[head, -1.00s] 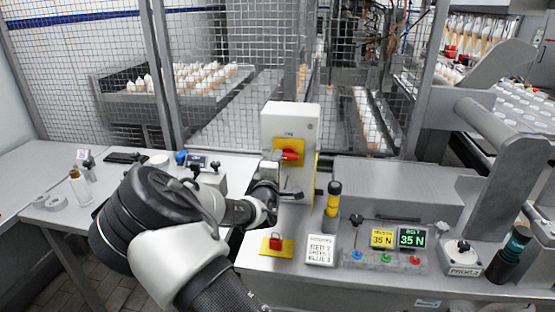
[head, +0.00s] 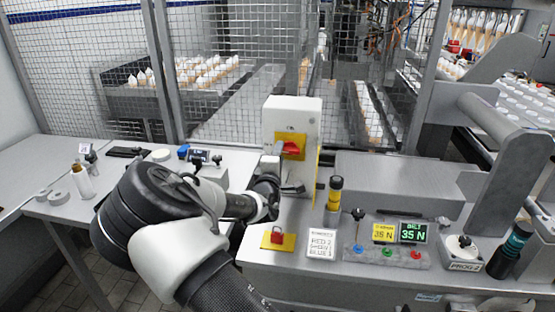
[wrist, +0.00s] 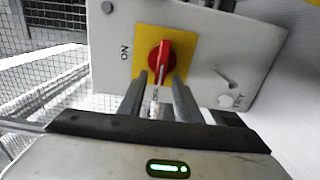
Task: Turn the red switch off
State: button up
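The red switch (head: 291,148) is a rotary knob on a yellow plate (head: 283,138), on the front of an upright white box (head: 291,114). In the wrist view the red switch (wrist: 159,56) has its ridge tilted slightly from upright. An ON mark shows sideways left of the yellow plate; a mark at lower right is hard to read. My gripper (head: 277,150) is just in front of the box, left of and below the knob. In the wrist view my gripper (wrist: 160,80) is open, its fingertips either side of the knob's lower end. I cannot tell whether they touch it.
A red padlock on a yellow plate (head: 278,240), a printed card (head: 321,244) and a yellow-black post (head: 334,196) stand on the bench below. A control panel with displays (head: 400,233) is to the right. Wire mesh fencing (head: 220,60) stands behind.

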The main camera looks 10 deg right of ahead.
jog(key=p+v, duration=0.1)
jog(key=v, duration=1.6)
jog(key=shift+s, duration=0.2)
